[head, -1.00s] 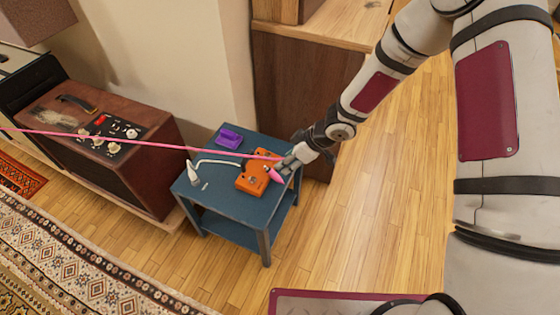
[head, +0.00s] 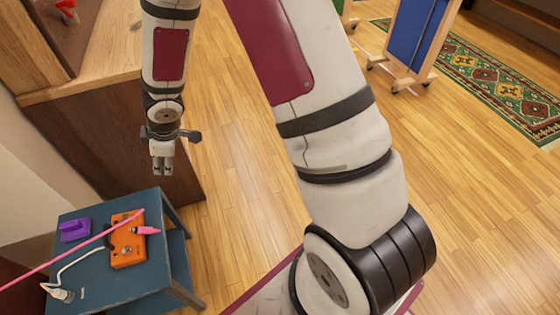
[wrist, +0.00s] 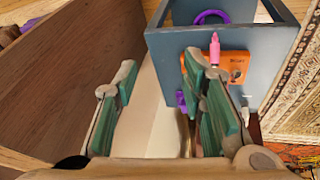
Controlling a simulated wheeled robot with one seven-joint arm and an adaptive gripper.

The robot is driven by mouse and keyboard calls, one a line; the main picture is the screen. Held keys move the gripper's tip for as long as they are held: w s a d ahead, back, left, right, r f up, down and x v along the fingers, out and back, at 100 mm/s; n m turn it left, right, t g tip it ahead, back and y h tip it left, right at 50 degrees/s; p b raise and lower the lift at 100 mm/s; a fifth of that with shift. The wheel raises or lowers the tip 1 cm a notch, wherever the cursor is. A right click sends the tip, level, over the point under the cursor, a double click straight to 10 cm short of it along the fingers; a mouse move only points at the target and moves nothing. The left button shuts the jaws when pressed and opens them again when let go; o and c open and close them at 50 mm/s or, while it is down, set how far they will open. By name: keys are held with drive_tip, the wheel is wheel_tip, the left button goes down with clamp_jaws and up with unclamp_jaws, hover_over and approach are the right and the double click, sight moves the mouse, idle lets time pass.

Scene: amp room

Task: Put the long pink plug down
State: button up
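The long pink plug (head: 146,230) is at the right edge of the orange pedal (head: 127,248) on the small blue table (head: 95,285). I cannot tell whether it rests on the pedal or is seated in it. In the wrist view the pink plug (wrist: 215,45) shows beyond my right finger, against the orange pedal (wrist: 233,62). My gripper (head: 162,172) hangs above and behind the table, apart from the plug. In the wrist view my gripper (wrist: 160,68) has its two green-padded fingers spread with nothing between them.
A pink cable (head: 60,262) stretches left from the pedal. A purple pedal (head: 75,230) and a white plug with cord (head: 62,293) are also on the table. A wooden cabinet (head: 125,125) stands behind it. The wood floor (head: 235,200) to the right is clear.

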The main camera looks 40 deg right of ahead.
drive_tip(key=s+d+r+m+h, duration=0.35)
drive_tip(key=s+d+r, duration=0.3)
drive_tip(key=r, duration=0.35)
drive_tip(key=s+d+r+m+h, duration=0.35)
drive_tip(key=s+d+r, duration=0.35)
drive_tip(key=r, duration=0.4)
drive_tip(key=s+r+m+g+y, duration=0.1)
drive_tip(key=s+r+m, duration=0.1)
drive_tip(key=s, duration=0.6)
drive_tip(key=s+r+m+g+y, duration=0.1)
drive_tip(key=s+r+m, duration=0.1)
drive_tip(key=s, duration=0.7)
drive_tip(key=shift+s+d+r+g+y, duration=0.15)
drive_tip(key=shift+s+r+g+y, duration=0.15)
drive_tip(key=shift+r+g, duration=0.1)
drive_tip(key=s+a, duration=0.1)
drive_tip(key=s, duration=0.1)
drive_tip(key=s+a+y, duration=0.1)
drive_tip(key=s, duration=0.2)
drive_tip(key=s+a+m+y, duration=0.1)
drive_tip(key=s, duration=0.1)
drive_tip(key=shift+s+a+g, duration=0.3)
drive_tip(key=shift+g, duration=0.1)
drive_tip(key=shift+c, duration=0.6)
